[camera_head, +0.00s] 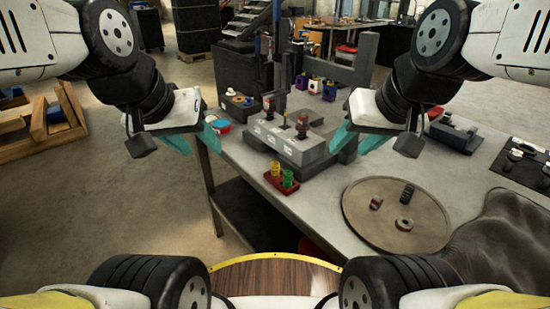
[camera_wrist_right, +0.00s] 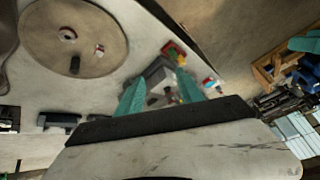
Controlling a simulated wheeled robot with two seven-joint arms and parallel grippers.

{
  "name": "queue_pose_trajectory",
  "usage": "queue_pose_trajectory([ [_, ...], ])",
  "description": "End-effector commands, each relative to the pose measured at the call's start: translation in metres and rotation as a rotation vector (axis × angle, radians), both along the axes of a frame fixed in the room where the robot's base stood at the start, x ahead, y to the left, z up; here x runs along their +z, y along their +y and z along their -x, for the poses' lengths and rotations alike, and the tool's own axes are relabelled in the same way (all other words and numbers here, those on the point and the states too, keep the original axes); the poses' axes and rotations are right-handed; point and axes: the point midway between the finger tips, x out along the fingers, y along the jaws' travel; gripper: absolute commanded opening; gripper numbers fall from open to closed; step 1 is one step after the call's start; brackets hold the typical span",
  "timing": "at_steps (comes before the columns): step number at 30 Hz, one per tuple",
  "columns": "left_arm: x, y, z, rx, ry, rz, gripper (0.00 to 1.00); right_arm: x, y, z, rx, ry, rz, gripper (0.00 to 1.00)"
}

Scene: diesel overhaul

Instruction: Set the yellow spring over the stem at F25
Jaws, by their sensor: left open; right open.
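The yellow spring (camera_head: 288,177) stands upright in a small red tray (camera_head: 282,188) at the table's near left edge, beside a green spring (camera_head: 275,168). Behind the tray is a grey block (camera_head: 305,150) with a few dark and reddish stems on top; its labels are too small to read, so I cannot tell which is F25. My left gripper (camera_head: 194,142) is open and empty, left of the block beyond the table edge. My right gripper (camera_head: 345,140) is open and empty, right of the block; in the right wrist view its fingers (camera_wrist_right: 161,93) frame the block.
A round tray (camera_head: 360,222) with several small parts lies at the right front, and a dark crumpled cloth (camera_head: 500,240) beside it. A grey post and arm (camera_head: 366,55) stand behind the block. A red-and-blue container (camera_head: 222,127) is left of the block.

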Motion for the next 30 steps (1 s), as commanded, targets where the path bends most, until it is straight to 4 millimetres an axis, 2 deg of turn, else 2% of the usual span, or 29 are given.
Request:
queue_pose_trajectory([
  [5, 0.0, 0.0, 0.0, 0.0, 0.0, 0.0, 0.47, 0.003, 0.004, -0.018, 0.105, 0.021, 0.066, 0.47],
  [10, 0.0, 0.0, 0.0, 0.0, 0.0, 0.0, 0.47, 0.002, 0.019, -0.066, 0.401, 0.072, 0.229, 0.47],
  [14, 0.0, 0.0, 0.0, 0.0, 0.0, 0.0, 0.47, -0.009, 0.038, -0.109, 0.672, 0.108, 0.353, 0.47],
  [20, 0.0, 0.0, 0.0, 0.0, 0.0, 0.0, 0.47, -0.044, 0.074, -0.172, 1.103, 0.157, 0.503, 0.47],
  [24, 0.0, 0.0, 0.0, 0.0, 0.0, 0.0, 0.47, -0.081, 0.104, -0.208, 1.399, 0.18, 0.576, 0.47],
  [30, 0.0, 0.0, 0.0, 0.0, 0.0, 0.0, 0.47, -0.125, 0.134, -0.236, 1.696, 0.194, 0.625, 0.47],
])
